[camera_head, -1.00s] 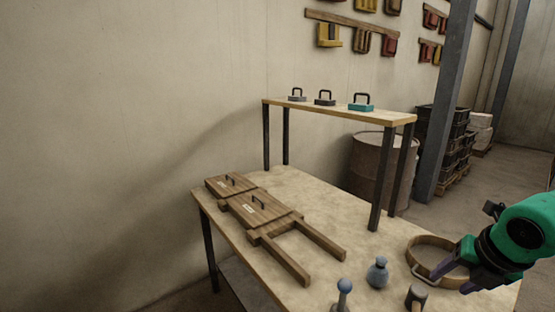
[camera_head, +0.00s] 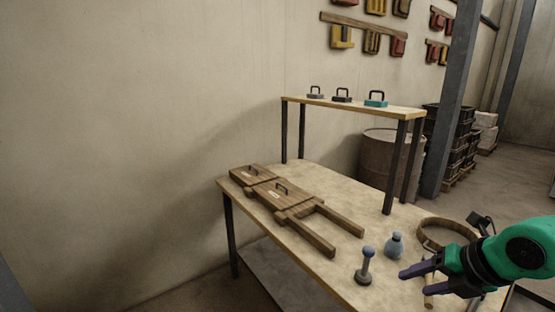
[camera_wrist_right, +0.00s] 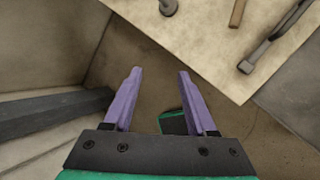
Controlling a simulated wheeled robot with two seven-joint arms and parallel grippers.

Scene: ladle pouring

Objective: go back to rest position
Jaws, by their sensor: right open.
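My right gripper (camera_head: 417,282) is green with purple fingers and comes in from the right in the head view. It is open and empty, over the near right edge of the table (camera_head: 330,180). In the right wrist view its two fingers (camera_wrist_right: 158,80) are spread apart, with nothing between them and the floor below. A round wooden hoop (camera_head: 447,232) lies on the table just behind the gripper, apart from it. My left gripper is not in view.
A blue-knobbed tool (camera_head: 365,268), a small grey-blue bottle (camera_head: 394,246) and a wooden-handled tool (camera_head: 428,292) stand or lie close by the right fingers. A wooden mould (camera_head: 280,197) lies on the left of the table. A raised shelf (camera_head: 350,106) carries three handled blocks.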

